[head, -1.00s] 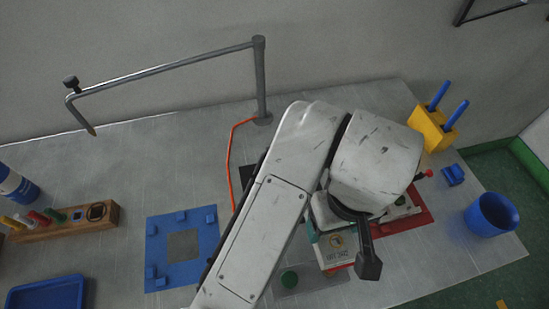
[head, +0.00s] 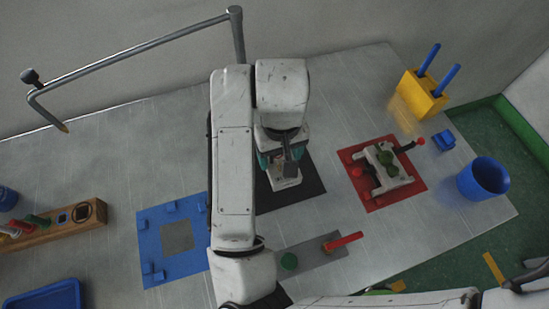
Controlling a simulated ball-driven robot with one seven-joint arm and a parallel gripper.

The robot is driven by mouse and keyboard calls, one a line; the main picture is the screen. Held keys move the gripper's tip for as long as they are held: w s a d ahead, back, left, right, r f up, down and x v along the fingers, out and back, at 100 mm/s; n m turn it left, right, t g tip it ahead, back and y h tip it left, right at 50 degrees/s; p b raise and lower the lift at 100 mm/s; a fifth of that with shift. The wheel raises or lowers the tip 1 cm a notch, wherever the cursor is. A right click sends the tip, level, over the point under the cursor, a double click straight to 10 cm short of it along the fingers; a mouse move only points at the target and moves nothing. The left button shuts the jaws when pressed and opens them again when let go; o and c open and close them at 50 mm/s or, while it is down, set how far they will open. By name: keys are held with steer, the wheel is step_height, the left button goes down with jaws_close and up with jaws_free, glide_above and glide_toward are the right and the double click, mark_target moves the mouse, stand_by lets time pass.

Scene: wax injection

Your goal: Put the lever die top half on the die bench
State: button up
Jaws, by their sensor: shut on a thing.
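My gripper (head: 283,167) points down over the black mat (head: 308,187), left of the red mat. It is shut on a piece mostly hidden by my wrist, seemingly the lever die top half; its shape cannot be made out. A pale part shows at the jaws, but I cannot tell whether it belongs to the gripper or the piece. Whether the piece touches the mat is also unclear. I cannot tell which marked area is the die bench. The blue plate (head: 150,241), with small blue blocks and a grey square, lies left of my arm.
A grey plate (head: 325,252) with a red handle lies in front. A yellow holder (head: 418,98), blue cup (head: 483,179) and wooden rack (head: 60,222) stand around. A bent pole (head: 140,44) rises behind.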

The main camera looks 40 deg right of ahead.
mark_target(275, 160)
steer(key=shift+w+f+b, duration=0.25)
steer(key=shift+w+f, duration=0.1)
steer(key=shift+f, duration=0.55)
steer(key=shift+w+f+b, duration=0.25)
steer(key=shift+w+f, duration=0.05)
steer(key=shift+f, duration=0.6)
steer(key=shift+w+f+b, duration=0.25)
steer(key=shift+w+f, duration=0.1)
steer(key=shift+f, duration=0.55)
steer(key=shift+f, duration=0.15)
steer(key=o, duration=1.6)
steer(key=shift+o, duration=0.2)
step_height(275, 160, up, 12)
steer(key=p, duration=0.3)
